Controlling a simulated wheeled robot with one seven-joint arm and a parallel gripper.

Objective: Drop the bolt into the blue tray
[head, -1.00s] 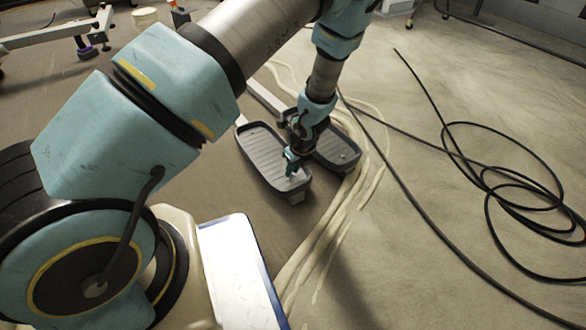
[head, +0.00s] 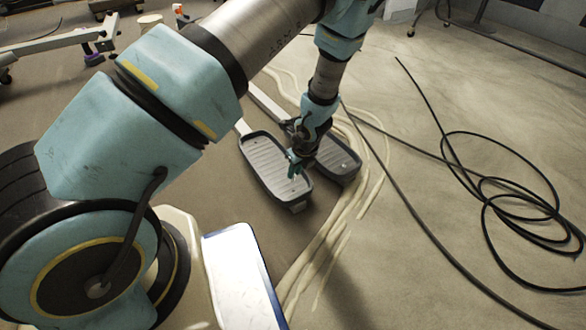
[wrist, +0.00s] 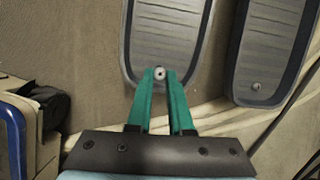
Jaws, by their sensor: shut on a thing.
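A small pale round bolt (wrist: 159,73) sits between the green fingertips of my gripper (wrist: 160,76), which is shut on it. In the wrist view, bolt and fingertips overlap the near end of the left foot pedal (wrist: 165,40); I cannot tell how far above it they are. In the head view my gripper (head: 294,170) is over that pedal's near end, and the bolt is too small to make out. The white tray with a blue edge (head: 240,270) is at lower centre, beside my base. Its blue edge (wrist: 14,140) also shows at the wrist view's left.
A second foot pedal (head: 338,160) lies just right of the first, with a small round bolt head (wrist: 256,86) on it. Black cable (head: 500,190) lies coiled on the floor at right. Open floor lies between the pedals and the tray.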

